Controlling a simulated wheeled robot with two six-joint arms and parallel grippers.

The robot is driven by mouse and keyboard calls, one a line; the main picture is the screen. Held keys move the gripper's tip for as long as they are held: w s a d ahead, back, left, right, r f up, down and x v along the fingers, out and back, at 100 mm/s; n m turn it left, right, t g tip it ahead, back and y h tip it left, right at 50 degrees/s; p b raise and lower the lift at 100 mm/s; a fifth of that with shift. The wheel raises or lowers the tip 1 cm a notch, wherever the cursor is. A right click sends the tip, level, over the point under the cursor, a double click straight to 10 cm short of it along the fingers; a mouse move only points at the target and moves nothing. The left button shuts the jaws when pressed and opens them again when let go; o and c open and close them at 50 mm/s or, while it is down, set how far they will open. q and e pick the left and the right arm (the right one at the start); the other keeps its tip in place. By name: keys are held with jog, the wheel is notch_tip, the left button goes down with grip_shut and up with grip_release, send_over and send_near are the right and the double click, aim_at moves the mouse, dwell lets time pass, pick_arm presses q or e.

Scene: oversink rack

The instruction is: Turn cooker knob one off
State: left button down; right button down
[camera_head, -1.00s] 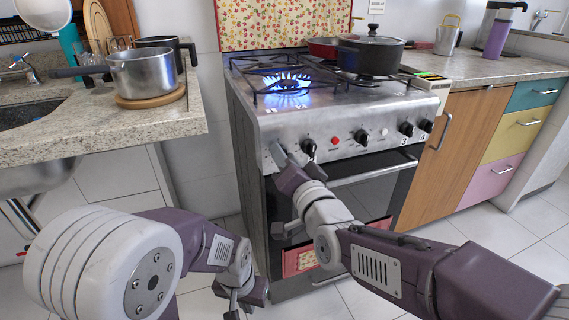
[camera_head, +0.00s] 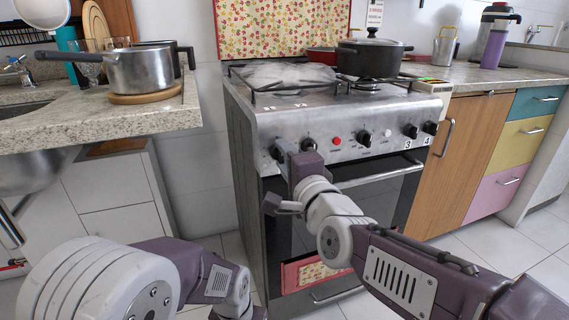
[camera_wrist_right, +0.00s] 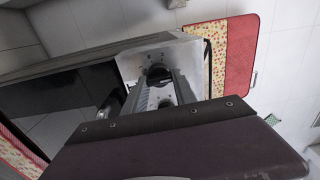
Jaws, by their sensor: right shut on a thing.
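The cooker (camera_head: 300,122) stands in the middle of the head view, with a row of black knobs on its steel front. My right gripper (camera_head: 283,150) is at the leftmost knob, shut on it and largely hiding it. In the right wrist view, the dark knob (camera_wrist_right: 158,74) shows at the far end between the two fingers. The front left burner (camera_head: 290,76) shows no blue flame. My left arm is low at the left, and its gripper is mostly cut off by the bottom edge.
A second knob (camera_head: 308,145) sits just right of my right gripper. The oven handle (camera_head: 375,174) runs below the knobs. A dark lidded pot (camera_head: 372,55) stands on the back of the cooker. A stone counter with a steel pot (camera_head: 140,70) is at the left.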

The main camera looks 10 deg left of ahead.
jog(key=shift+m, duration=0.3)
dwell(0.4)
jog(key=c, duration=1)
grip_release()
jog(key=shift+s, duration=0.1)
jog(key=p+v, duration=0.2)
jog(key=v, duration=0.7)
jog(key=shift+p, duration=0.4)
